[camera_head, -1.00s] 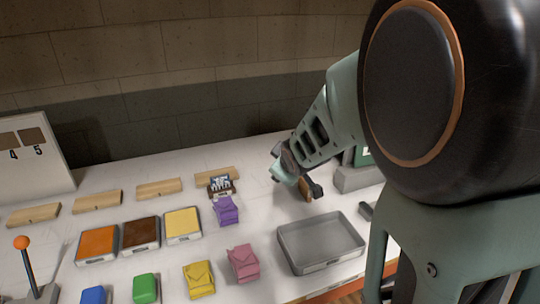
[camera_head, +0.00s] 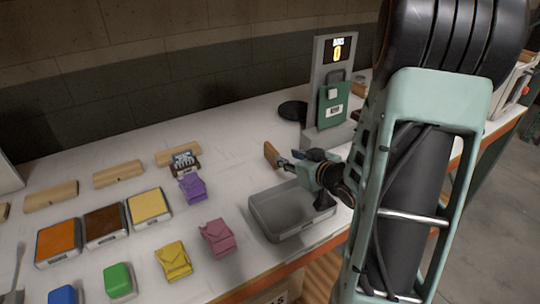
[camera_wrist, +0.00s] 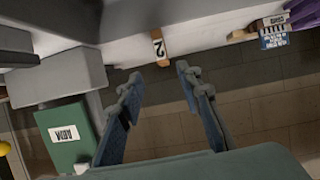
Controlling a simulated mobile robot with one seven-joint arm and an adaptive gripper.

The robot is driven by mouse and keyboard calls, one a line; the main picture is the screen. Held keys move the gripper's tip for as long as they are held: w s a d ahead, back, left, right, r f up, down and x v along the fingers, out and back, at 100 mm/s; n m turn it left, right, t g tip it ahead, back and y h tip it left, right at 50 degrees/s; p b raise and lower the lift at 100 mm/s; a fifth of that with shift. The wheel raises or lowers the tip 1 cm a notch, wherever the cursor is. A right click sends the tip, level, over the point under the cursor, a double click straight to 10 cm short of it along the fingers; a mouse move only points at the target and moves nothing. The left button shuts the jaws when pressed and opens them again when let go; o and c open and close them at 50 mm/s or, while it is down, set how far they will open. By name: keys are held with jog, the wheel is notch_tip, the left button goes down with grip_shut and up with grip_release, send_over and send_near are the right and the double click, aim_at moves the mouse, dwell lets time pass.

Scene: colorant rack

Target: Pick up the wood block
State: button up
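A small brown wood block (camera_head: 271,153) stands on the white tabletop, behind the grey tray in the head view. In the wrist view a block with a "2" label (camera_wrist: 158,46) shows ahead of the fingers, roughly centred between them. My gripper (camera_head: 298,160) is low over the table, just right of the block, with its fingers pointing toward it. In the wrist view the fingers of my gripper (camera_wrist: 160,78) are spread wide with nothing between them. The block looks just beyond the fingertips; the exact gap cannot be told.
A grey tray (camera_head: 262,219) lies below my gripper. A green container (camera_head: 333,106) stands on the scale-like unit behind it. Flat wooden pieces (camera_head: 118,173), colour trays (camera_head: 106,226) and folded packets (camera_head: 216,237) fill the left. Clear tabletop lies behind the block.

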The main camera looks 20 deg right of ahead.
aim_at(275, 151)
jog(key=x, duration=0.4)
jog(key=shift+w+a+f, duration=0.1)
jog(key=shift+w+f, duration=0.1)
jog(key=shift+w, duration=0.1)
jog(key=shift+a+x, duration=0.2)
jog(key=shift+x, duration=2.75)
jog(key=shift+r, duration=0.2)
jog(key=shift+c, duration=0.7)
grip_shut()
